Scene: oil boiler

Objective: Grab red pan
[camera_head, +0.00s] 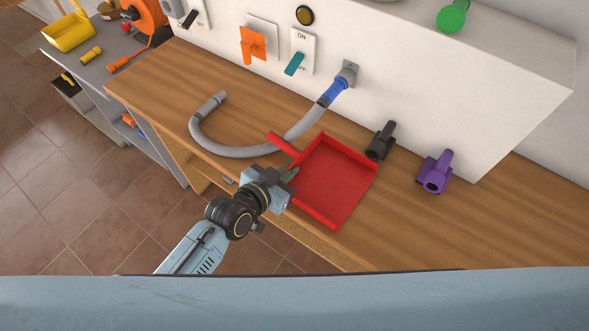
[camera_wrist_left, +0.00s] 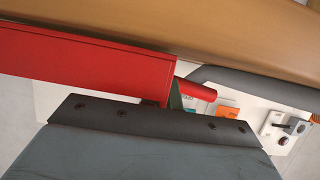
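The red pan (camera_head: 333,183) is a square, shallow tray lying on the wooden counter, with a short handle (camera_head: 284,143) pointing to the upper left. My left gripper (camera_head: 288,177) is at the pan's left side, just below the handle. In the left wrist view the pan's red side wall (camera_wrist_left: 90,62) and handle (camera_wrist_left: 197,89) lie just beyond the gripper's dark front plate. One narrow greenish finger (camera_wrist_left: 175,97) shows beside the handle's base. The other finger is hidden, so I cannot tell whether they grip anything. My right gripper is not in view.
A grey hose (camera_head: 235,152) curves across the counter behind the pan. A black fitting (camera_head: 381,141) and a purple fitting (camera_head: 435,172) stand to the pan's right by the white unit (camera_head: 440,80). The counter's (camera_head: 480,225) right front is clear.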

